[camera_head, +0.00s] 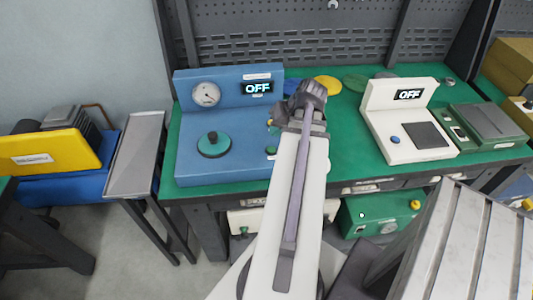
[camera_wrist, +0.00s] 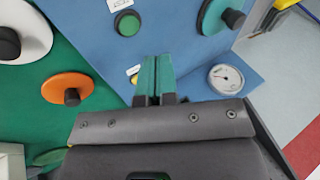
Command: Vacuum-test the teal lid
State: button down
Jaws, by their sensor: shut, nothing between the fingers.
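The teal lid (camera_head: 213,145) with a black knob lies flat on the blue test station (camera_head: 185,160). The station has a round gauge (camera_head: 206,94), a display (camera_head: 257,88) reading OFF and a green button (camera_wrist: 127,23). My gripper (camera_wrist: 155,60) is shut and empty, its teal fingertips together over the station. The button is ahead and to the left of the tips in the wrist view, the lid ahead and to the right. In the head view my arm hides most of the gripper.
An orange lid (camera_wrist: 68,88) and a white lid (camera_wrist: 22,28) lie on the green bench top beside the station. A yellow disc (camera_head: 327,86) lies at the back. A white device (camera_head: 400,140), also reading OFF, stands right. A narrow side table (camera_head: 137,155) at left is bare.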

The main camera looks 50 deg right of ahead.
aim_at(272, 148)
jog(key=w+r+n+t, duration=0.1)
jog(key=d+r+n+t, duration=0.1)
jog(key=n, duration=0.1)
jog(key=shift+w+r+n+t+y, duration=0.25)
jog(key=shift+w+n+t+y, duration=0.05)
jog(key=shift+w+t+y, duration=0.1)
jog(key=shift+a+f, duration=0.1)
jog(key=shift+f, duration=0.05)
notch_tip(272, 148, down, 9)
jog(key=b, duration=0.8)
jog(key=shift+r+b, duration=0.2)
jog(key=shift+b, duration=0.15)
dwell(1.0)
jog(key=shift+f+b, duration=0.4)
